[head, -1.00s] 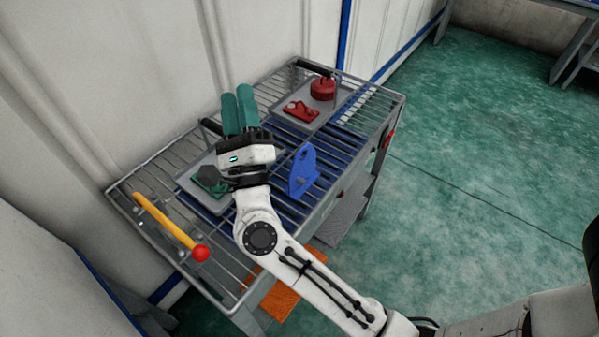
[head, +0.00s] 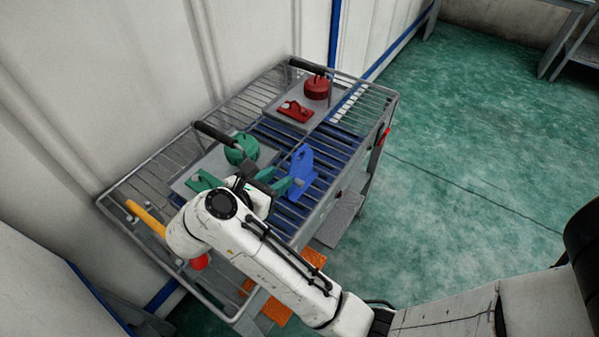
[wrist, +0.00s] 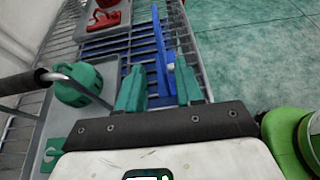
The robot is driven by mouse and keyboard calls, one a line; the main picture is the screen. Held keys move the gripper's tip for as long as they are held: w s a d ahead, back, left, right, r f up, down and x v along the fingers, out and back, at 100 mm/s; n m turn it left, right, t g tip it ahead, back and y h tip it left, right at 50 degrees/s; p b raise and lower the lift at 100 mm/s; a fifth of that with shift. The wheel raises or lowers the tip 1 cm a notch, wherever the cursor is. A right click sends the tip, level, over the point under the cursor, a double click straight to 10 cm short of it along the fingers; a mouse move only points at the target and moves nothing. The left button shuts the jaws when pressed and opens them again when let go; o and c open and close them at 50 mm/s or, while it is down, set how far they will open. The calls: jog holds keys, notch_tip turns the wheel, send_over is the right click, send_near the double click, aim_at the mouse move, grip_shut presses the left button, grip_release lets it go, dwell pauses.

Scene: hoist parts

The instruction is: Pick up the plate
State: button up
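The blue plate (head: 301,172) stands upright on the cart's rack, right of the green parts in the head view. My gripper (head: 282,177) is low beside it, its teal fingers pointing at it. In the wrist view the plate (wrist: 160,50) shows nearly edge-on, in line with the gap between the fingers. My gripper (wrist: 160,78) is open, with a finger on either side of that line. I cannot tell whether the fingertips reach around the plate or whether either finger touches it.
The wire-rack cart (head: 372,92) stands by the wall. A grey tray with green parts (head: 241,149) is left of my gripper; another with red parts (head: 317,88) is at the back. A yellow bar (head: 146,218) is partly behind my arm. Open floor lies to the right.

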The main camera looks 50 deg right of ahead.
aim_at(289, 172)
jog(key=p+x, duration=0.2)
jog(key=x, duration=0.4)
jog(key=shift+s+d, duration=0.15)
jog(key=shift+d, duration=0.2)
jog(key=shift+d+f, duration=0.35)
jog(key=shift+d, duration=0.2)
jog(key=shift+c, duration=0.4)
grip_shut()
jog(key=shift+r, duration=0.1)
